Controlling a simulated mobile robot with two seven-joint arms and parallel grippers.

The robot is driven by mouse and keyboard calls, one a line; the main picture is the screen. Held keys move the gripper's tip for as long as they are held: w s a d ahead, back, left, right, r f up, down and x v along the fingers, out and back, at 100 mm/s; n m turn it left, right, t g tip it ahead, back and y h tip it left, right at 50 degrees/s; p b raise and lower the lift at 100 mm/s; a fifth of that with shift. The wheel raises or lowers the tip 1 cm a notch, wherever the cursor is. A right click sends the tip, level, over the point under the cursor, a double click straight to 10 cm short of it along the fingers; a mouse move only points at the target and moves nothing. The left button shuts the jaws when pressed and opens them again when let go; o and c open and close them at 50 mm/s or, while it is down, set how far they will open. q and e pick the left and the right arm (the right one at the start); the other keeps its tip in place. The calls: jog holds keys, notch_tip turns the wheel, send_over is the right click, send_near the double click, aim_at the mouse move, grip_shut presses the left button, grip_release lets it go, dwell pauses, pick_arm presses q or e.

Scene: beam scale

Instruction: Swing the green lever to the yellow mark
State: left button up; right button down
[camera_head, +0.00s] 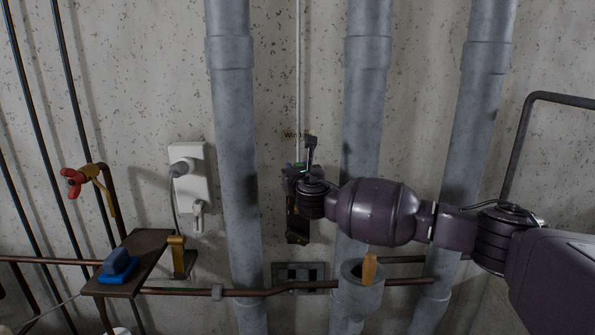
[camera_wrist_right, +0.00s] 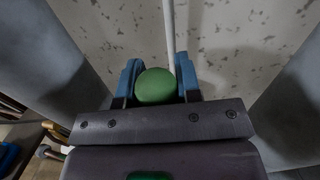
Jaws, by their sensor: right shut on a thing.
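My right gripper (camera_head: 300,170) reaches in from the right to a dark wall fitting (camera_head: 297,228) between two grey pipes. In the right wrist view its two blue fingers (camera_wrist_right: 158,80) are shut around the round green knob (camera_wrist_right: 155,88) of the lever. In the head view, the gripper and wrist hide most of the lever, and only a little green shows. A small label starting "Wind" is on the wall just above. I cannot make out a yellow mark for certain. My left gripper is not in view.
Thick grey vertical pipes (camera_head: 232,120) stand on both sides of the fitting. A white socket (camera_head: 189,210), a red-handled tap (camera_head: 72,182) and a dark shelf (camera_head: 150,250) with a blue object (camera_head: 118,266) are at left. An orange handle (camera_head: 369,268) stands in a grey cup below my arm.

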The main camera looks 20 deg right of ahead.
jog(key=shift+s+a+f+t+b, duration=0.15)
jog(key=shift+s+f+t+b, duration=0.15)
jog(key=shift+s+t+b, duration=0.2)
jog(key=shift+s+a+f+t+b, duration=0.15)
jog(key=shift+s+f+t+b, duration=0.15)
jog(key=shift+s+t+b, duration=0.15)
pick_arm(q)
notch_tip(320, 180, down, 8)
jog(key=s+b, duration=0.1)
jog(key=b, duration=0.3)
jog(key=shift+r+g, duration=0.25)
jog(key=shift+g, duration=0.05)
pick_arm(e)
jog(key=s+t, duration=0.2)
jog(key=s+a+f+n+t, duration=0.1)
jog(key=shift+s, duration=0.2)
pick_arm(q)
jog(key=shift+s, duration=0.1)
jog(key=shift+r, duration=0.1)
pick_arm(e)
jog(key=c, duration=0.8)
grip_release()
jog(key=v, duration=1)
jog(key=shift+s+f, duration=0.3)
